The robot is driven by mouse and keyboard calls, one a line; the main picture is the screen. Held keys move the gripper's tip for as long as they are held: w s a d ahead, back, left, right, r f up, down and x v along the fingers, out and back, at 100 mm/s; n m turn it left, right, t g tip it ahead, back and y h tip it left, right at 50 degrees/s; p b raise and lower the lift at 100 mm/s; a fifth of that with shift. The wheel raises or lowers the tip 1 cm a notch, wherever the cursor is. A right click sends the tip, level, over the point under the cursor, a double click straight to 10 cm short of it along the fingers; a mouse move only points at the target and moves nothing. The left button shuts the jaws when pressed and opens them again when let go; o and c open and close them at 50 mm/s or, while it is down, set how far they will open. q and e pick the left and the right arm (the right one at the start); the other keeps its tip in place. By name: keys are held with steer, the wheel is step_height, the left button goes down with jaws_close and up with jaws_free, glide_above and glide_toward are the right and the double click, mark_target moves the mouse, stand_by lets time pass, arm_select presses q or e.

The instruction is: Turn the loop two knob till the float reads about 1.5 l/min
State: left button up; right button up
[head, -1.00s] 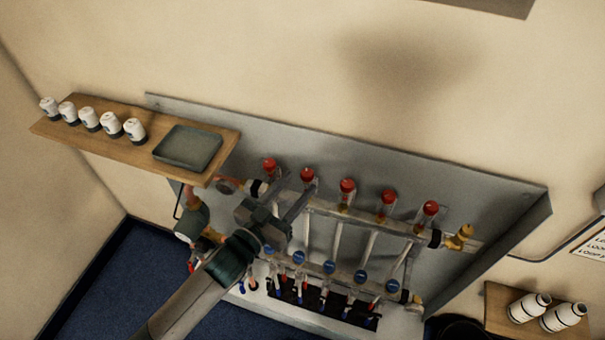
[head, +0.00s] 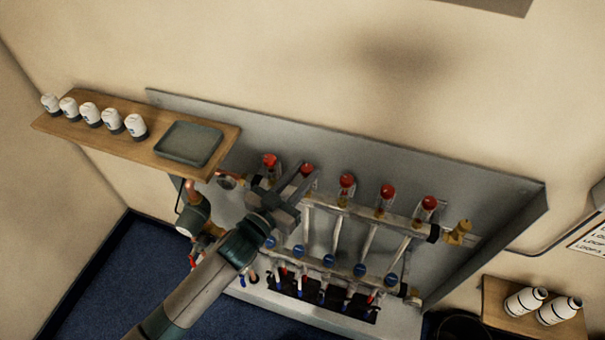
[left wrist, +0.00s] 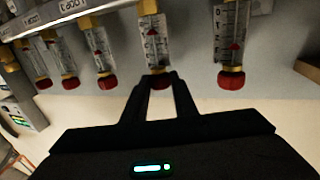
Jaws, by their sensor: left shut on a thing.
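My left gripper (head: 302,176) reaches the second red knob from the left, the loop two knob (head: 307,168). In the left wrist view the fingers (left wrist: 158,82) are shut on this knob (left wrist: 158,81), one on each side, hiding part of it. Its gauge tube (left wrist: 154,40) shows a small red float (left wrist: 152,33) inside, but the scale is too small to read. The neighbouring gauge (left wrist: 231,25) also holds a red float. My right gripper is not in view.
A wooden shelf (head: 80,134) with several white actuators and a grey tray (head: 188,144) is on the left. Other red knobs (head: 347,181) stand close beside my gripper. A small shelf (head: 495,312) with two white cylinders is at lower right. A pump (head: 190,215) hangs left.

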arm_select(q)
steer(key=shift+d, duration=0.1)
steer(key=shift+s+d+n+t+y+b, duration=0.15)
steer(key=shift+n+t+y+b, duration=0.25)
steer(key=shift+n+t+y, duration=0.55)
steer(key=shift+d+r+n+t+y+b, duration=0.1)
steer(key=shift+n+t+y+b, duration=0.15)
steer(key=shift+n+y+b, duration=1.05)
steer(key=shift+m+y+p, duration=0.35)
steer(key=shift+y+p, duration=0.1)
steer(key=shift+p, duration=0.2)
steer(key=o, duration=1)
steer(key=shift+o, duration=0.2)
steer(key=shift+s, duration=0.1)
